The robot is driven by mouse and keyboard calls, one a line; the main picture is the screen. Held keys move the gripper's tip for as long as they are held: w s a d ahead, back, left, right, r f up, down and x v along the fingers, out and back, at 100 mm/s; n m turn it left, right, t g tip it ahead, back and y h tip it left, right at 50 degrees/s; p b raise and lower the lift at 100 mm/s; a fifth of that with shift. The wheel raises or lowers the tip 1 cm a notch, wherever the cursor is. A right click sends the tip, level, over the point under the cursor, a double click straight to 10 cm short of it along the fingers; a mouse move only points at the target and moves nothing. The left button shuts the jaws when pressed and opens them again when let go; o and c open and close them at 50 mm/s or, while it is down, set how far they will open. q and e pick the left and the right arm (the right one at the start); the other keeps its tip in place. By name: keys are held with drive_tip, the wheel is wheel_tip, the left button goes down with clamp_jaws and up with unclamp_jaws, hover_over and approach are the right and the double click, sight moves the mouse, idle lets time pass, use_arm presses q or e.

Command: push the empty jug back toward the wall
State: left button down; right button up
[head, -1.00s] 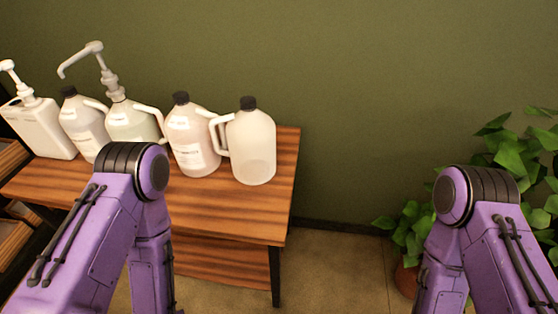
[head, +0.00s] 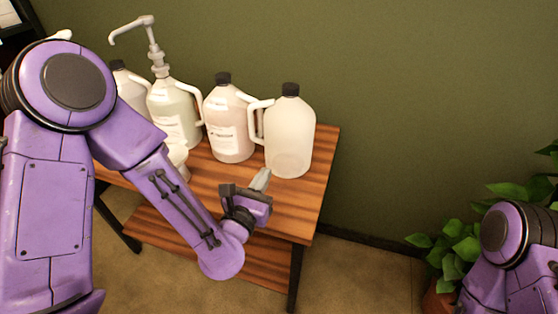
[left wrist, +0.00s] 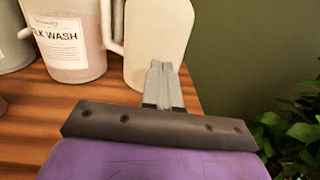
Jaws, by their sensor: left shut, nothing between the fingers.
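The empty jug (head: 290,135) is translucent white with a black cap and a handle on its left side. It stands upright at the right end of the wooden table, close to the green wall. It also shows in the left wrist view (left wrist: 155,42), cut off at the top. My left gripper (head: 262,180) is shut and empty, just in front of the jug's lower part. In the left wrist view its fingertips (left wrist: 161,68) overlap the jug's lower body; I cannot tell whether they touch. My right gripper is not in view; only part of my right arm shows.
A pinkish labelled jug (head: 229,125) stands just left of the empty jug. A jug with a pump (head: 173,110) and another capped jug (head: 130,90) stand further left. The wooden table (head: 318,180) ends right of the empty jug. A plant (head: 455,245) stands at right.

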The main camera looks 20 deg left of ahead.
sight(283, 144)
use_arm(q)
drive_tip(key=w, duration=0.6)
drive_tip(key=w+d, duration=0.1)
drive_tip(key=w, duration=0.2)
drive_tip(key=shift+b, duration=0.3)
drive_tip(key=shift+w, duration=0.6)
drive_tip(key=shift+f, duration=0.1)
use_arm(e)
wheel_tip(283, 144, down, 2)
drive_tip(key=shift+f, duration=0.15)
